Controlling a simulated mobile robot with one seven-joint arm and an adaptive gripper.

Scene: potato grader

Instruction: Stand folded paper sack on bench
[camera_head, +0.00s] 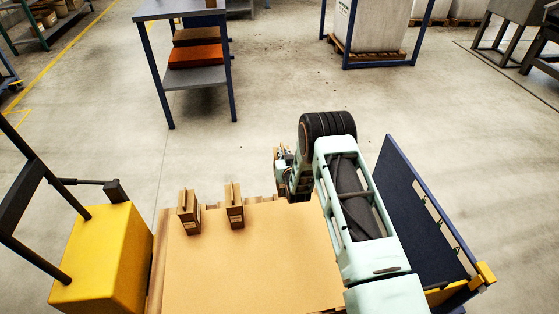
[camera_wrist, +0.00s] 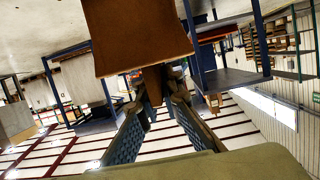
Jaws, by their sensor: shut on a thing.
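My gripper (camera_head: 281,175) is at the far edge of the tan board, mostly hidden behind my wrist in the head view. In the wrist view my gripper (camera_wrist: 160,88) has its two blue fingers closed on a brown folded paper sack (camera_wrist: 140,38), which fills the top middle. Only a small brown part of this sack (camera_head: 276,155) shows in the head view. Two other folded paper sacks (camera_head: 189,212) and (camera_head: 234,206) stand upright on the tan board. A blue-framed bench (camera_head: 162,11) with a grey top stands beyond, at the upper left, apart from my gripper.
The tan board (camera_head: 250,275) lies on my near side, with bare room in its middle. The bench's lower shelf (camera_head: 190,78) holds an orange box (camera_head: 196,55). Open floor separates the board from the bench. A yellow block (camera_head: 103,260) stands at left, a dark blue panel (camera_head: 415,205) at right.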

